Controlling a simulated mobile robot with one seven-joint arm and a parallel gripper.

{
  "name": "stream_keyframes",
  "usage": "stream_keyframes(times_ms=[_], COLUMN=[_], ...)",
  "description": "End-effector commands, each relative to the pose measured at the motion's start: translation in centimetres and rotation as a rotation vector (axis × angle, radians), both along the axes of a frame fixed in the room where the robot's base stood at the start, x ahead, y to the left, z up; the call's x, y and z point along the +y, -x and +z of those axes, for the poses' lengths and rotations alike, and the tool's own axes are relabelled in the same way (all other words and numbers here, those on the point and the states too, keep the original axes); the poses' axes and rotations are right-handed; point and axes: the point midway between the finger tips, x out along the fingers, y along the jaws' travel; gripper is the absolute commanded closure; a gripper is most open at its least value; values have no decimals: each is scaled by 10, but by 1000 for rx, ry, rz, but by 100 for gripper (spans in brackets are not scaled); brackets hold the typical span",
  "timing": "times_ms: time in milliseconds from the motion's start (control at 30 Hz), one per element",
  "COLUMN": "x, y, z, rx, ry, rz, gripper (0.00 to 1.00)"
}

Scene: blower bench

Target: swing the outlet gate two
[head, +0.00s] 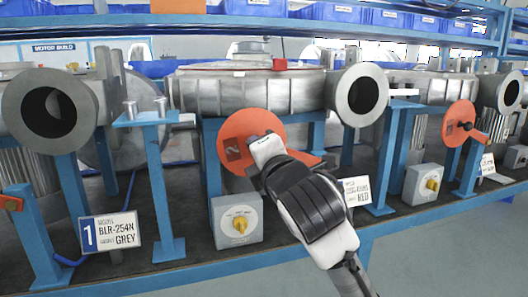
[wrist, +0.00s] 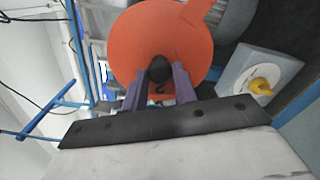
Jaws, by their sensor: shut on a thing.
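The outlet gate at the middle blower is an orange disc (head: 236,128) with a black knob, left of and below the open mouth of the grey outlet pipe (head: 372,95). The disc does not cover the mouth. In the wrist view the orange disc (wrist: 150,35) fills the top middle, and its black knob (wrist: 159,68) sits between the fingers. My gripper (head: 262,142) is in front of the disc and hides part of it. In the wrist view my gripper (wrist: 160,80) is shut on the knob.
A grey box with a yellow knob (head: 240,225) stands below the disc. A sign (head: 357,190) is partly hidden by my arm. Another orange gate (head: 459,122) is at right. At left are another pipe (head: 48,112), a blue post (head: 160,190) and a sign marked 1 (head: 110,232).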

Motion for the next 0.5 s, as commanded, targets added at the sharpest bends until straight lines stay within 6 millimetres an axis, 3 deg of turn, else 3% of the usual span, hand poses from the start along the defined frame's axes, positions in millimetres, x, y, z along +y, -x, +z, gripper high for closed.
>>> stream_keyframes(times_ms=[433, 467, 500], x=[2, 2, 2], y=[1, 1, 1], z=[-5, -5, -5], rx=[2, 3, 3], ry=[17, 17, 17], rz=[2, 3, 3], gripper=[100, 71, 65])
